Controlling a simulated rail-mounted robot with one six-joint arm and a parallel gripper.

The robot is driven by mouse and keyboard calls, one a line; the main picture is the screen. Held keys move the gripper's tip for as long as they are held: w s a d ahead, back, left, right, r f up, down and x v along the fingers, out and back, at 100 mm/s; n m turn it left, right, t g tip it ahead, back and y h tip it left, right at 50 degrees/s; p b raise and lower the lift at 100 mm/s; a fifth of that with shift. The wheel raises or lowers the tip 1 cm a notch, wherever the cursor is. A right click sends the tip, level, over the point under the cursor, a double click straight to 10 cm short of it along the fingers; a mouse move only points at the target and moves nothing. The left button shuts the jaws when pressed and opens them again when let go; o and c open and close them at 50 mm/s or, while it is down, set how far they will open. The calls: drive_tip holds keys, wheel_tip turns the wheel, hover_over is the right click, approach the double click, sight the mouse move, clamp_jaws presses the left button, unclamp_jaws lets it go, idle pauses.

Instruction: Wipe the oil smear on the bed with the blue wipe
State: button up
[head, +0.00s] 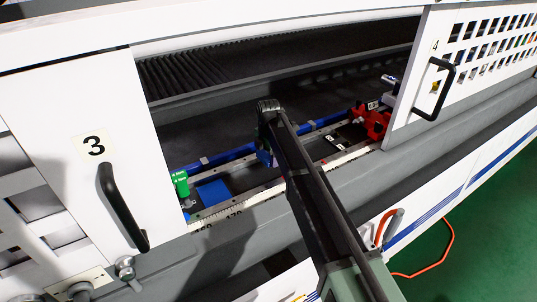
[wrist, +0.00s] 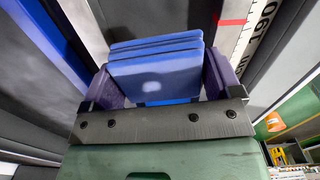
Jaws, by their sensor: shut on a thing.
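My gripper (wrist: 162,78) is shut on the blue wipe (wrist: 155,72) in the wrist view. The wipe is a folded blue stack of layers between the two purple fingers. In the head view my gripper (head: 266,156) is inside the machine opening, low near the bed (head: 240,180), and a bit of blue shows at it. My arm hides part of the bed behind it. I cannot tell whether the wipe touches the bed. The oil smear cannot be clearly made out in either view.
A green bottle-like thing (head: 180,183) and a flat blue piece (head: 213,193) lie at left. Red parts (head: 375,122) stand at right. A numbered scale strip (head: 235,205) runs along the front.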

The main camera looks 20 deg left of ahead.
drive_tip(key=shift+f, duration=0.15)
wheel_tip(320, 180, up, 3)
drive_tip(key=p, duration=0.3)
drive_tip(key=shift+r, duration=0.2)
drive_tip(key=shift+f, duration=0.15)
